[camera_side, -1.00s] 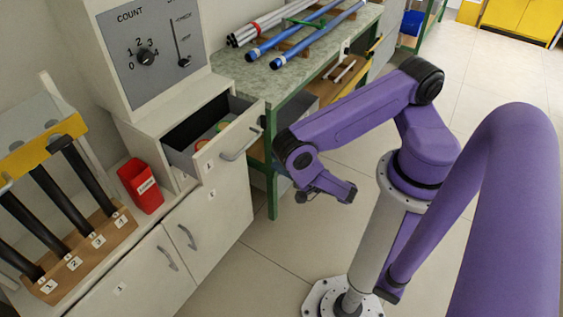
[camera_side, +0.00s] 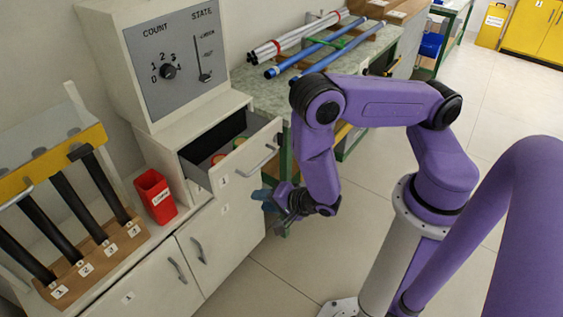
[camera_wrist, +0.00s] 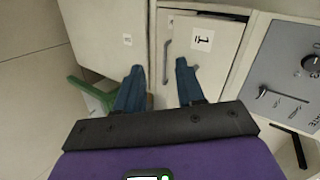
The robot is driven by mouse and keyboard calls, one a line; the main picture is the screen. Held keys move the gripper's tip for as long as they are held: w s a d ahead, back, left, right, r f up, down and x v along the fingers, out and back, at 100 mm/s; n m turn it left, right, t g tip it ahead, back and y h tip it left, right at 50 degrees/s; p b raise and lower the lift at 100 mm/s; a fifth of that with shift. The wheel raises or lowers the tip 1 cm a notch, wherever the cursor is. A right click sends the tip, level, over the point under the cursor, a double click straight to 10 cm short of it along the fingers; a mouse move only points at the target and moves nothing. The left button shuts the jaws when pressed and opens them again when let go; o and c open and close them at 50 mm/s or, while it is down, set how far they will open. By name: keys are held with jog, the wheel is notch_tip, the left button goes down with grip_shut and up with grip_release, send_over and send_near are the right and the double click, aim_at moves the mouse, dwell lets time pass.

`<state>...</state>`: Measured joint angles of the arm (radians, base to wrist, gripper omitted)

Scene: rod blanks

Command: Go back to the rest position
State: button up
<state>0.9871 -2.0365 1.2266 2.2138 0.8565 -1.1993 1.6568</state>
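My gripper (camera_side: 283,200) hangs below my bent arm, just to the right of the open drawer's front in the side view. In the wrist view its two blue fingers (camera_wrist: 160,75) are spread apart with nothing between them. Beyond the fingers the wrist view shows pale cabinet fronts with a handle and a number label. The drawer (camera_side: 245,165) of the cabinet is pulled out, with a few coloured round items partly visible inside. I cannot tell how much gap there is between the gripper and the drawer front.
A control box (camera_side: 180,60) with a dial and a lever stands on the cabinet. A red bin (camera_side: 155,197) sits beside the rack (camera_side: 95,255) of black rods. Blue and white rods (camera_side: 315,45) lie on the green-legged bench. Floor to the right is clear.

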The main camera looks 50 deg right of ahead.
jog(key=s+a+r+n+g+y, duration=0.4)
jog(key=s+a+r+n+g, duration=0.6)
jog(key=r+n, duration=0.35)
jog(key=s+d+r+n+h, duration=0.2)
jog(key=s+d+r+n, duration=0.2)
jog(key=d+n, duration=0.3)
jog(key=s+d+r+n+g+h, duration=0.1)
jog(key=s+d+r+n+h, duration=0.1)
jog(key=s+d+r+n, duration=0.3)
notch_tip(320, 180, up, 2)
jog(key=d+n, duration=0.2)
jog(key=shift+d+r, duration=0.15)
jog(key=shift+d, duration=0.15)
